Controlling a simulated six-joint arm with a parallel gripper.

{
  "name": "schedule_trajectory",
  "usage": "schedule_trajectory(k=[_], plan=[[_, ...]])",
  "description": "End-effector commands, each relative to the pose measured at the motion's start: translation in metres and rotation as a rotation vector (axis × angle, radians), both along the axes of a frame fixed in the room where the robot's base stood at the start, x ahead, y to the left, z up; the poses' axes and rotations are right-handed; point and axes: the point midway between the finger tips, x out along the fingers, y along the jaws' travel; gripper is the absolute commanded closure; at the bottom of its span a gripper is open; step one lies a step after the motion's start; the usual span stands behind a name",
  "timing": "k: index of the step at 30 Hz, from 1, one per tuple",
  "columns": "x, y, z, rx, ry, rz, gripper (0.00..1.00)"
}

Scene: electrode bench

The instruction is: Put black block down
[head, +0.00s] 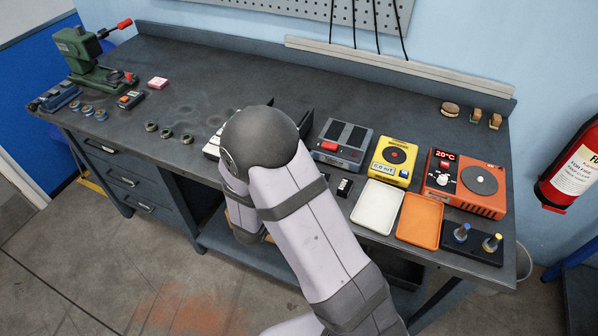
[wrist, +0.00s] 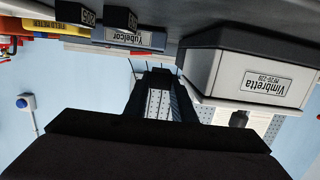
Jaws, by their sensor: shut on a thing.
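My gripper (wrist: 160,78) reaches up from the bottom of the wrist view, which shows the bench upside down. It is shut on the black block, whose outline blends with the dark fingers. In the head view my own arm hides the gripper and what it holds. A small black block with a pale face (head: 344,187) stands in front of the grey device in the head view.
The grey device (head: 341,143), yellow field meter (head: 393,160) and orange hotplate (head: 465,183) stand in a row. A white tray (head: 377,207) and an orange tray (head: 419,220) lie before them. The white Vimbretta device (wrist: 258,78) is close by. The bench (head: 215,75) is clear behind.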

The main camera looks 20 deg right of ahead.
Motion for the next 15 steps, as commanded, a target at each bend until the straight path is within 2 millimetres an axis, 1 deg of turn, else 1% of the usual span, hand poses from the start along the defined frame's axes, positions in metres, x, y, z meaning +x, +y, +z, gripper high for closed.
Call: schedule_trajectory(k=[3,6,15], plan=[[0.000,0.000,-0.015,-0.003,0.001,0.000,1.00],[0.000,0.000,-0.023,-0.001,-0.001,0.000,1.00],[0.000,0.000,-0.029,-0.001,-0.003,0.000,1.00]])
